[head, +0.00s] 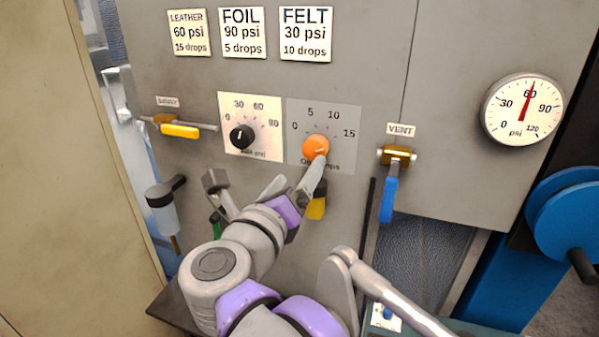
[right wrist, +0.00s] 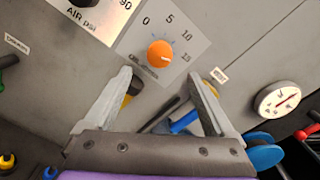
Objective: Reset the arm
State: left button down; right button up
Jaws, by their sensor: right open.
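My right gripper (head: 300,172) is open in front of the panel, by the orange knob (head: 316,146). In the right wrist view, the open fingers (right wrist: 160,76) show nothing between their tips. There the orange knob (right wrist: 160,52) appears beyond them and looks free of both, on a dial marked 0 to 15. In the head view one finger overlaps the knob's lower edge; I cannot tell from that view whether it touches. My left gripper is not in view.
A black knob (head: 242,137) is left of the orange one. A yellow supply handle (head: 180,131) is at left, a blue vent lever (head: 389,198) at right. The pressure gauge (head: 523,109) reads about 60 psi. A blue wheel (head: 574,222) stands at far right.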

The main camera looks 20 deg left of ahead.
dwell(0.3)
jog(key=d+f+n+g+y, duration=0.4)
jog(key=d+f+n+y, duration=0.65)
jog(key=n, duration=1.15)
jog(key=s+d+f+n+g+h, duration=0.2)
jog(key=s+d+f+h, duration=0.1)
jog(key=s+d+f, duration=0.2)
jog(key=s+d+f+n+g+h, duration=0.2)
jog(key=d+f, duration=0.7)
jog(key=f, duration=0.5)
jog(key=s+d+f+n+g+h, duration=0.3)
jog(key=s+d+f, duration=0.4)
jog(key=f, duration=0.3)
jog(key=shift+s+d+g+h, duration=0.35)
jog(key=shift+d+g+h, duration=0.2)
jog(key=shift+h, duration=0.5)
